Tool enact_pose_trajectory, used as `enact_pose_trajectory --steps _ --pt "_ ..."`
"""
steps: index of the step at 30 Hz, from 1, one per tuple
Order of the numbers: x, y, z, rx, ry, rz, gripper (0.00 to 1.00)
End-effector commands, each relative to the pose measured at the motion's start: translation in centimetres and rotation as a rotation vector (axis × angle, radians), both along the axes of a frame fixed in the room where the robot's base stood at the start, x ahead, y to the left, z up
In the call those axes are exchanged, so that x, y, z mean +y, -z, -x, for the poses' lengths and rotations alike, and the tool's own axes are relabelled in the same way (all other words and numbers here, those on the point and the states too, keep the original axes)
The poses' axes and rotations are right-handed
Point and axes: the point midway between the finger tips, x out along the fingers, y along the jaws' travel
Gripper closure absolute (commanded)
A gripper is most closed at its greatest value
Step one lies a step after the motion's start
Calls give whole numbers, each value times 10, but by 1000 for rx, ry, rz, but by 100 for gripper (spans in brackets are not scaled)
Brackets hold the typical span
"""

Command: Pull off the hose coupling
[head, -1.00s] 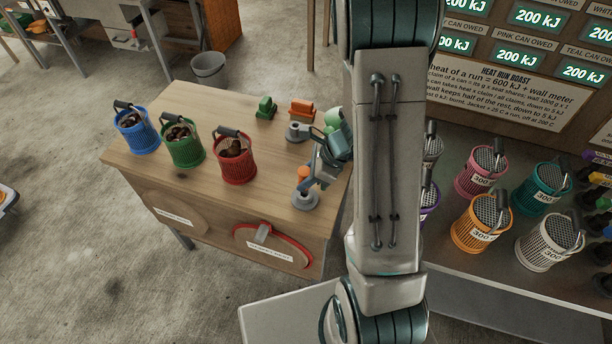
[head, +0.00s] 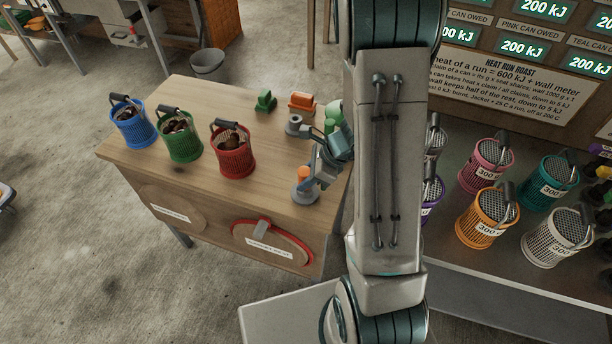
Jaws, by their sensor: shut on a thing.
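My gripper (head: 318,164) is low over the right end of the wooden table, reaching down from behind my arm. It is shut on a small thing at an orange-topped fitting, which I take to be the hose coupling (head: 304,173). The fitting stands upright on a round grey base (head: 303,196). The gripper comes at it from the upper right. The fingertips are small and partly hidden, so the exact contact is unclear. A second grey round fitting (head: 293,123) with a hole in its top stands farther back, apart from the gripper.
The wooden table (head: 200,98) carries blue (head: 137,130), green (head: 183,148) and red (head: 236,160) baskets, a green block (head: 265,101) and an orange block (head: 301,101). Several mesh cans stand on the right shelf.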

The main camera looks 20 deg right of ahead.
Motion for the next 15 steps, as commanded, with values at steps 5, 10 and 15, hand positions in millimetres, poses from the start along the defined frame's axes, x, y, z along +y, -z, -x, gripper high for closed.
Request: enact_pose_trajectory --steps 5,10,15 --pt "0 7 0 0 0 0 100" --pt "0 11 0 0 0 0 66" --pt "0 9 0 0 0 0 43"
